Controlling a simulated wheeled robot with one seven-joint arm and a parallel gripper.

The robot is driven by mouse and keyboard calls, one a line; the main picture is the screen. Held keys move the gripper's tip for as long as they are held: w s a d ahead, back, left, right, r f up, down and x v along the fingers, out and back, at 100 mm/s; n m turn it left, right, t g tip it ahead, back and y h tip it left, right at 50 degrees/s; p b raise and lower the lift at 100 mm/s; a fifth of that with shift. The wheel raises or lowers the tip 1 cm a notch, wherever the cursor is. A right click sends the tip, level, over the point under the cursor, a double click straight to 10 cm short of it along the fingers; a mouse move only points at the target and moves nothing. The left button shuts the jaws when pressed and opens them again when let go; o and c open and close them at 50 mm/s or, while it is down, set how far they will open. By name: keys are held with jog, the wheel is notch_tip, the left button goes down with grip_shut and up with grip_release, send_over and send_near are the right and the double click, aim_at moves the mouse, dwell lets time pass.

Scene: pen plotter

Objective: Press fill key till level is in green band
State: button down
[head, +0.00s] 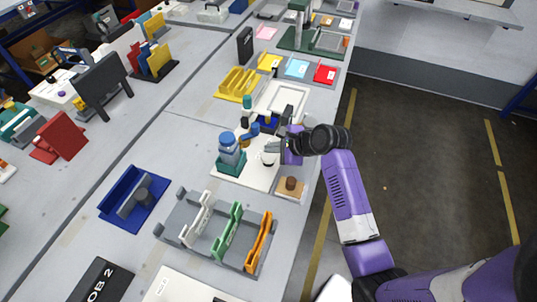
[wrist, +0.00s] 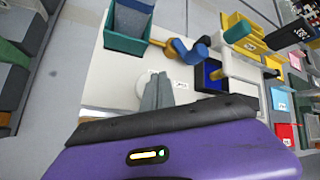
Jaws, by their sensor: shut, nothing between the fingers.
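My gripper (head: 270,147) is shut and empty, above a white station plate (head: 250,180). In the wrist view its grey fingertips (wrist: 157,92) are together in front of a round white piece (wrist: 143,88), which they partly cover. That piece also shows in the head view (head: 267,160), just below the fingers. I cannot tell whether they touch it, or whether it is the fill key. A blue-topped tank (head: 230,143) stands in a teal holder (head: 231,168) to the left. No level or green band can be made out.
A blue lever on a brass fitting (wrist: 190,50) and a dark blue box (wrist: 208,77) sit close by on the plate. A brown knob on a tan block (head: 291,184) is near the table edge. A grey rack with coloured holders (head: 220,235) stands in front.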

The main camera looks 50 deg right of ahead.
aim_at(271, 156)
jog(key=shift+f, duration=1.1)
dwell(0.8)
jog(key=shift+r, duration=0.1)
jog(key=shift+r+p, duration=1.05)
jog(key=shift+p, duration=0.15)
notch_tip(271, 156, up, 3)
jog(key=p, duration=0.3)
jog(key=shift+f, duration=0.15)
jog(key=shift+r+p, duration=0.4)
jog(key=shift+r, duration=0.8)
